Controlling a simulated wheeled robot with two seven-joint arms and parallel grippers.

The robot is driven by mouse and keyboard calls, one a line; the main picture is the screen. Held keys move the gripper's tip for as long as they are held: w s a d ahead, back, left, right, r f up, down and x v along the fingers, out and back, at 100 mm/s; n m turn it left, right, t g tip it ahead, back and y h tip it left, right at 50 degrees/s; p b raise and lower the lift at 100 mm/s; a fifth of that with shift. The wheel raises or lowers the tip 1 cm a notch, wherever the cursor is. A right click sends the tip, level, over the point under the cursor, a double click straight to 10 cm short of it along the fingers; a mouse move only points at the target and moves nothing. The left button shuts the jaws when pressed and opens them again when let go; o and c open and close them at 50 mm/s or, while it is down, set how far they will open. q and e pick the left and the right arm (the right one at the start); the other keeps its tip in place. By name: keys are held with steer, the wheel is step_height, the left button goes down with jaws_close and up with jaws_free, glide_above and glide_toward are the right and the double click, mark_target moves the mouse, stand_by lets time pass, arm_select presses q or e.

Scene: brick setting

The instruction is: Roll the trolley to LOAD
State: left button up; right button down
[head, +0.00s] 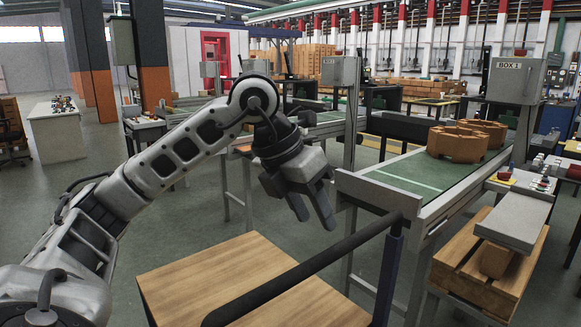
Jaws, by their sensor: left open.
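The trolley has a flat wooden deck (225,285) at the bottom centre. Its black handle bar (310,262) slants up to the right and ends at a dark blue post (388,278). My left gripper (313,212) is open, with its fingers pointing down, just above the bar in the picture. The fingers look empty and apart from the bar. The lower left part of the trolley is cut off by the frame. I can make out no LOAD marking. My right gripper is not in view.
A green-topped conveyor (405,178) with brown brick-like blocks (458,143) stands close on the right of the trolley. A wooden crate (478,278) is at the lower right. A white table (55,135) stands far left. Grey floor (165,225) is open to the left.

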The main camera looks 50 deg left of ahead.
arm_select(q)
steer(key=p+v, duration=0.1)
steer(key=v, duration=0.8)
steer(key=shift+a, duration=0.1)
